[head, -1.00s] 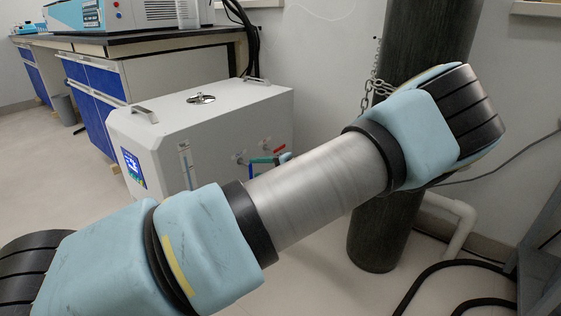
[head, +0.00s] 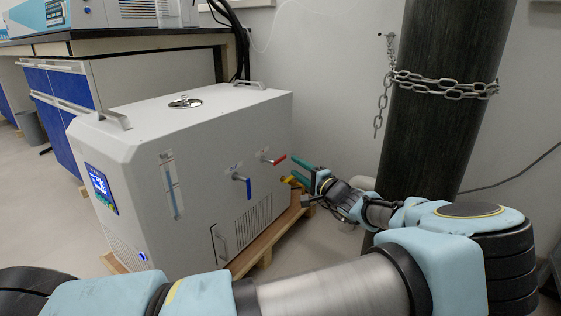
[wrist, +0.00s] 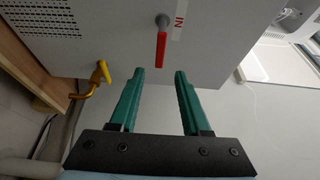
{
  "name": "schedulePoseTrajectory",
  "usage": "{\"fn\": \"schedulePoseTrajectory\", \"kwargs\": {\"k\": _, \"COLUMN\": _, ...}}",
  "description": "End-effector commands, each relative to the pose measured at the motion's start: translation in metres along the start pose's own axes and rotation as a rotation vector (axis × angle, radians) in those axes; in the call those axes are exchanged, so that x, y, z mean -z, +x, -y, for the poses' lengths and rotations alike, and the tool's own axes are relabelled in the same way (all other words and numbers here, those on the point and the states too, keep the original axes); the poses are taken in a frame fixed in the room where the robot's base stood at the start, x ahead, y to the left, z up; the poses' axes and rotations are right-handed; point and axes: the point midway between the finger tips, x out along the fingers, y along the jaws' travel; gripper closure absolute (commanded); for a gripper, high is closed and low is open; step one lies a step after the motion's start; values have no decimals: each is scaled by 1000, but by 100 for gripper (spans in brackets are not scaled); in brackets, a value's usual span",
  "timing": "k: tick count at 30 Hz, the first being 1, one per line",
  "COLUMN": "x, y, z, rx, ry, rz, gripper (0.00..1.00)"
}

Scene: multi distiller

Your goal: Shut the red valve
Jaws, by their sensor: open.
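The red valve (head: 275,160) is on the side face of the white machine (head: 150,130), near its upper right corner in the head view. In the wrist view the red valve (wrist: 161,50) is a long red handle on a grey stem, beside a label reading "IN". My gripper (head: 296,169) is just right of the handle in the head view. In the wrist view my gripper (wrist: 160,72) has its green fingers spread, with the handle's end in line with the gap between the tips. The gripper is open and empty.
A blue-handled valve (head: 246,186) is left of the red one. A yellow valve (wrist: 102,73) also shows in the wrist view. The machine stands on a wooden pallet (head: 266,256). A dark cylinder (head: 430,130) with a chain stands at right; a bench (head: 130,70) is behind.

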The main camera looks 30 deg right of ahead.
Motion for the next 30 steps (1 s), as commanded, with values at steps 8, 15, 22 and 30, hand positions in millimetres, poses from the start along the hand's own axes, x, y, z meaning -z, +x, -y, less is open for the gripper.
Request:
{"fn": "schedulePoseTrajectory", "kwargs": {"k": 8, "x": -1, "y": 53, "z": -4, "rx": -1, "ry": -1, "rz": 3, "gripper": 52}}
{"fn": "schedulePoseTrajectory", "kwargs": {"k": 15, "x": -1, "y": 79, "z": -2, "rx": -1, "ry": -1, "rz": 1, "gripper": 52}}
{"fn": "schedulePoseTrajectory", "kwargs": {"k": 22, "x": 0, "y": 83, "z": 0, "rx": -1, "ry": 0, "rz": 0, "gripper": 52}}
{"fn": "schedulePoseTrajectory", "kwargs": {"k": 30, "x": -1, "y": 83, "z": -1, "rx": -1, "ry": 0, "rz": 1, "gripper": 68}}
